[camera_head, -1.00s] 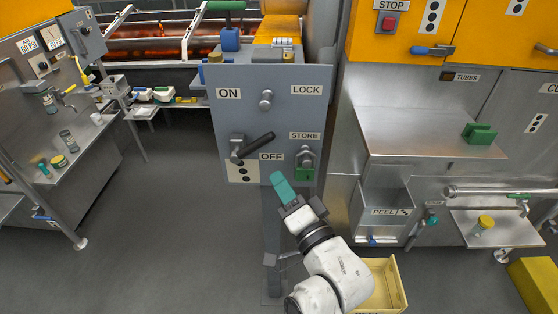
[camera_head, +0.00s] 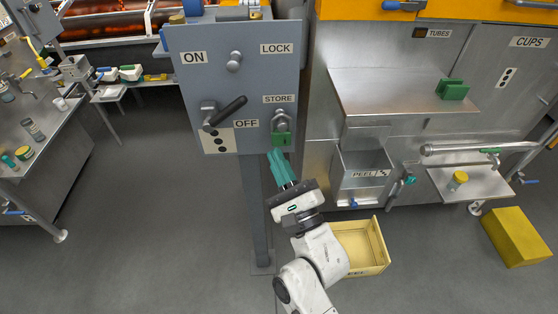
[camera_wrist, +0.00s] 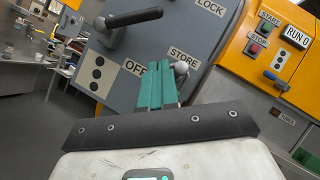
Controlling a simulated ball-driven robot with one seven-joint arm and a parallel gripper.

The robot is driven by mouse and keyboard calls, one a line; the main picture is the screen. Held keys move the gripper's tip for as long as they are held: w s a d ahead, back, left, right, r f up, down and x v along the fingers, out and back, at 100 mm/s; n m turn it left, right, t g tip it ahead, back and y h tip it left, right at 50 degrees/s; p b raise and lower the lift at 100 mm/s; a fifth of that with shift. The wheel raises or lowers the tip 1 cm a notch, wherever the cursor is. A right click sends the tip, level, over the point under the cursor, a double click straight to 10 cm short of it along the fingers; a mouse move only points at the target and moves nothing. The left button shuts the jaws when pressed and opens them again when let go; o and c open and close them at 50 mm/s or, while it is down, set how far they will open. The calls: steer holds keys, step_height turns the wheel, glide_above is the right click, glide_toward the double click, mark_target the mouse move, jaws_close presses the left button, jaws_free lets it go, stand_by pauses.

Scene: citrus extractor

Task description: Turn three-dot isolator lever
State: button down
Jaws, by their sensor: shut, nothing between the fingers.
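The three-dot isolator lever is a black handle (camera_head: 229,110) on a grey pivot, mounted on a grey panel (camera_head: 185,85). It slants up to the right, above the OFF label, with a three-dot plate (camera_head: 220,140) below it. The handle (camera_wrist: 137,17) also shows in the wrist view, at the upper left. My gripper (camera_head: 276,156) has teal fingers and is shut and empty. In the wrist view the fingers (camera_wrist: 157,72) overlap the panel near OFF and STORE. They appear apart from the lever.
A bare knob (camera_head: 234,62) sits between ON and LOCK. A yellow crate (camera_head: 372,250) stands on the floor to the right. The floor left of the panel's post is clear.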

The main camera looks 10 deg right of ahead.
mark_target(224, 114)
steer(key=w+a+r+p, duration=0.4)
steer(key=w+r, duration=0.2)
steer(key=shift+w+a, duration=0.15)
steer(key=shift+a, duration=0.05)
steer(key=shift+b, duration=0.3)
steer(key=shift+n+b, duration=0.3)
steer(key=shift+b, duration=0.3)
steer(key=shift+r+y+b, duration=0.2)
steer(key=shift+y+b, duration=0.1)
steer(key=shift+b, duration=0.05)
